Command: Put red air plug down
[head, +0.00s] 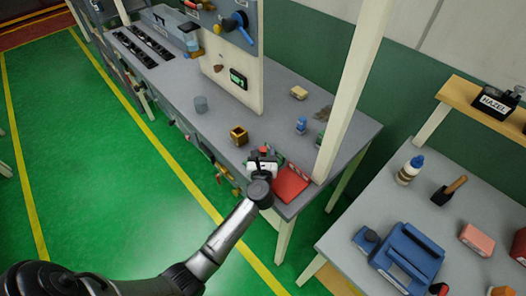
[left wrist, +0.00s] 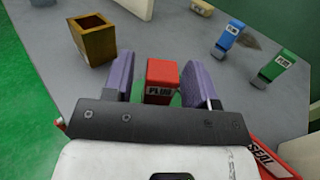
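The red air plug (left wrist: 162,77), a small red block with a white label, stands upright near the table's front corner in the left wrist view. My left gripper (left wrist: 160,80) has its two fingers on either side of it. A gap shows between the left finger and the plug; the right finger is close to it, and I cannot tell if they touch. In the head view the gripper (head: 262,162) is low over the bench corner, with the plug's red top (head: 264,149) just beyond it. The plug's lower part is hidden. My right gripper is not in view.
A wooden open box (head: 238,136) stands left of the gripper. Blue (head: 301,125) and green (head: 320,138) labelled pieces stand to the right. A red tray (head: 291,185) lies at the corner beside a white post (head: 354,90). The grey bench (head: 210,125) has free room at left.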

